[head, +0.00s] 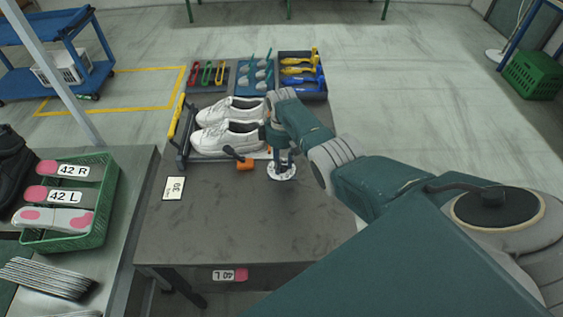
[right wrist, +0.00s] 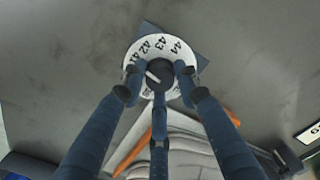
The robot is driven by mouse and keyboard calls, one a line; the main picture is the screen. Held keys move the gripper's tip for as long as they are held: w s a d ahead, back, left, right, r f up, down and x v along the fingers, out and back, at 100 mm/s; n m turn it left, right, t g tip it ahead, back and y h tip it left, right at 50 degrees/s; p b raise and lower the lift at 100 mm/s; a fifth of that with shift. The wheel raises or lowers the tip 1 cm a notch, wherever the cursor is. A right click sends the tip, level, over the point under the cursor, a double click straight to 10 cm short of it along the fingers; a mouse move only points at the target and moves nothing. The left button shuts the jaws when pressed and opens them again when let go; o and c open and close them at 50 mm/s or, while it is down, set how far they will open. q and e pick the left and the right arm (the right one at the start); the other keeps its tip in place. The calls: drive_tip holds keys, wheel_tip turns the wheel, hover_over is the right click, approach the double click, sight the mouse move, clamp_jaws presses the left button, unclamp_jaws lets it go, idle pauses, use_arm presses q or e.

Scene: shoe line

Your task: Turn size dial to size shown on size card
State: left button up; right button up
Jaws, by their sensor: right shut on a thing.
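The size dial is a white disc (head: 283,173) with black numbers on the grey table, in front of the shoes. In the right wrist view the disc (right wrist: 161,43) shows 41, 42, 43 and 44 along its far side; nearer numbers are hidden. Its dark knob (right wrist: 160,72) has a white pointer mark. My right gripper (head: 281,157) is above the dial, and its three fingers (right wrist: 160,80) are shut around the knob. The white size card (head: 174,188) lies flat to the left; its sideways number looks like 39. My left gripper is out of view.
White shoes (head: 228,137) sit in a holder with an orange-based lever (head: 244,164) close left of the dial. Tool trays (head: 303,91) stand behind. A green crate (head: 108,205) with labelled insoles is at left. The front table top is clear.

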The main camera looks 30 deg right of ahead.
sight(282, 164)
drive_tip(key=n, duration=0.6)
drive_tip(key=shift+n, duration=0.3)
drive_tip(key=n, duration=0.3)
drive_tip(key=shift+b, duration=0.3)
drive_tip(key=shift+n, duration=1.8)
drive_tip(key=o, duration=1.2)
drive_tip(key=shift+c, duration=0.2)
wheel_tip(282, 164, up, 12)
